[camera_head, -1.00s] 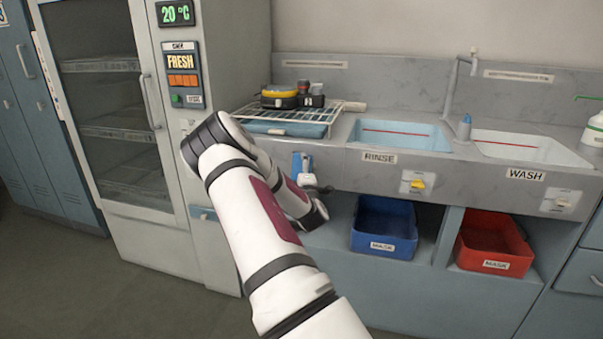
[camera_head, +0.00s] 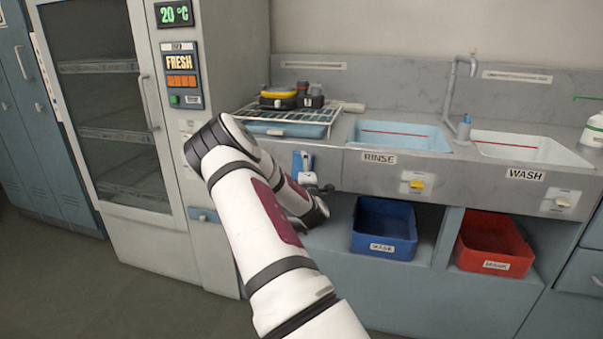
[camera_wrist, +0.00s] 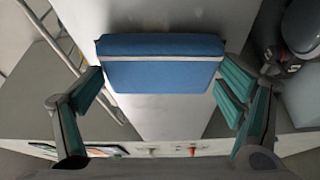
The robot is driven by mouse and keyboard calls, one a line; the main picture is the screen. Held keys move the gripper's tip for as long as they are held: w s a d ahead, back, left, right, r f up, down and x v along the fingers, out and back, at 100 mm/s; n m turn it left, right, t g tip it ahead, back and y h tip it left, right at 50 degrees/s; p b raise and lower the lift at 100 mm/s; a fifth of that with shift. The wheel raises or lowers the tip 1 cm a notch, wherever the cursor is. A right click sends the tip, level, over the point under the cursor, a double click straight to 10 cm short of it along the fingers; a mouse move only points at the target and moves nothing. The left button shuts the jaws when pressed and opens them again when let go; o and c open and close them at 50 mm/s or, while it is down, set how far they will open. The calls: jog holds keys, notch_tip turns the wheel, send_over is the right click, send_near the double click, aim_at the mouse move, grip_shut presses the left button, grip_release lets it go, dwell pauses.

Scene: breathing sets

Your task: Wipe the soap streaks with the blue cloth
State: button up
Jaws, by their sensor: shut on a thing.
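The blue cloth (camera_wrist: 160,75) is a folded blue pad with a pale stripe, between the two fingers of my gripper (camera_wrist: 160,88) in the wrist view. My gripper is shut on it. In the head view, a small part of the blue cloth (camera_head: 297,162) shows beside my gripper (camera_head: 312,183), in front of the counter front, left of the RINSE label. My own arm hides part of this area. I cannot make out any soap streaks in either view.
A wire rack (camera_head: 290,112) with dark and yellow items stands on the counter. The rinse sink (camera_head: 400,135) and wash sink (camera_head: 525,147) lie to its right. A blue bin (camera_head: 384,228) and red bin (camera_head: 495,243) stand below. A glass-door cabinet (camera_head: 115,110) stands left.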

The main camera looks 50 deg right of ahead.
aim_at(312, 167)
jog(key=shift+w+d, duration=0.1)
jog(key=shift+d, duration=0.05)
jog(key=shift+s+d, duration=0.25)
jog(key=shift+s, duration=0.4)
jog(key=shift+s+d, duration=0.25)
jog(key=shift+s, duration=0.35)
jog(key=shift+s+d, duration=0.25)
jog(key=shift+s, duration=0.4)
jog(key=shift+w+b, duration=0.15)
jog(key=shift+b, duration=0.15)
jog(key=shift+w+a+b, duration=0.25)
jog(key=shift+w+b, duration=0.1)
jog(key=shift+w, duration=0.45)
jog(key=shift+w+a+r+b, duration=0.15)
jog(key=shift+w+b, duration=0.1)
jog(key=shift+w, duration=0.3)
jog(key=shift+w+a+f+b, duration=0.1)
jog(key=shift+w+a+b, duration=0.1)
jog(key=shift+w, duration=0.35)
jog(key=c, duration=0.3)
jog(key=shift+r, duration=0.1)
jog(key=shift+s+a+p, duration=0.1)
jog(key=shift+s+a, duration=0.3)
jog(key=shift+a, duration=0.5)
jog(key=shift+s+a+p, duration=0.15)
jog(key=shift+s+a, duration=0.3)
jog(key=shift+a, duration=0.45)
jog(key=shift+s+a+p, duration=0.1)
jog(key=shift+s+a, duration=0.3)
jog(key=shift+a, duration=0.5)
